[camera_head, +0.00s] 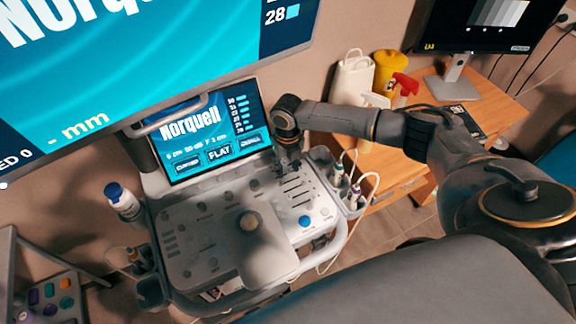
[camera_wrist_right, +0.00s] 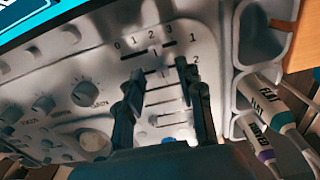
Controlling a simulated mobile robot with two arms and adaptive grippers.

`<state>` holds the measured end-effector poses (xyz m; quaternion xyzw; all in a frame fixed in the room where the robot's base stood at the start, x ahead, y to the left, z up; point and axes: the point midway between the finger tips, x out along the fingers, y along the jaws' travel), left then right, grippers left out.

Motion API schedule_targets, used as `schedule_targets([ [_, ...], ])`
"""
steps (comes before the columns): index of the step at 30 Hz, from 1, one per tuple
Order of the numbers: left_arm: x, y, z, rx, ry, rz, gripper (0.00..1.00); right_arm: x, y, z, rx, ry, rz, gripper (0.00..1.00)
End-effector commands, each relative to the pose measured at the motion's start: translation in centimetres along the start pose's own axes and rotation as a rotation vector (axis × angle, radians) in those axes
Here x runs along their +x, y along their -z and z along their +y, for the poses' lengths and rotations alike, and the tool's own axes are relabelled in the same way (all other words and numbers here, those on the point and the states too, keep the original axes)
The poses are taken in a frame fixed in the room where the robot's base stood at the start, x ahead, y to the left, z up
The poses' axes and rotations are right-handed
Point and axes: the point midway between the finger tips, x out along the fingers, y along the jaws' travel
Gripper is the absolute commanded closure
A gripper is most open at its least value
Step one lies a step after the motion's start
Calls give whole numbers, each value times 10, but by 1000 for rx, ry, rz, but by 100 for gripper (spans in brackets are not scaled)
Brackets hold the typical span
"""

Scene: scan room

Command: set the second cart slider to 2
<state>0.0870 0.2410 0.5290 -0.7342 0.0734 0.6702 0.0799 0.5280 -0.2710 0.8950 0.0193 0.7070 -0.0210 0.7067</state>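The cart's slider bank (camera_head: 297,187) is on the right part of the grey console, below the screen. In the right wrist view the bank (camera_wrist_right: 158,97) has several parallel slots, with the scale 0 to 3 above them and row numbers 1 and 2 at their right ends. The second slot (camera_wrist_right: 160,71) runs between my fingertips; its knob position is too small and dark to tell. My right gripper (camera_head: 284,167) is over the upper end of the bank. In the wrist view its fingers (camera_wrist_right: 165,75) are apart, with nothing visibly clamped. My left gripper is not in view.
Round knobs (camera_wrist_right: 87,92) lie left of the sliders. A side holder with labelled probes (camera_wrist_right: 268,112) is close on the right. The cart screen (camera_head: 210,138) stands just behind, and a large monitor (camera_head: 120,65) hangs at upper left. A blue button (camera_head: 305,221) is nearer.

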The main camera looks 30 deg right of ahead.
Motion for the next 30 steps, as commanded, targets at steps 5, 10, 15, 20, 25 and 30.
schedule_targets([
  [5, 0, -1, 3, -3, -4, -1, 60, -1, 0, -1, 1, 1, 0, 63],
  [10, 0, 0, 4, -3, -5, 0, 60, -17, -1, -1, 1, -1, -3, 63],
  [15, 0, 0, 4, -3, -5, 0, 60, -52, -2, -1, 0, 0, -4, 63],
  [20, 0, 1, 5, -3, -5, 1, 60, -86, -2, 0, 0, 0, -4, 63],
  [25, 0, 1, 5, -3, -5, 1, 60, -110, -1, 1, 0, -1, -2, 63],
  [30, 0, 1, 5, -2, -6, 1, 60, -119, 0, 0, 1, 1, 1, 63],
])
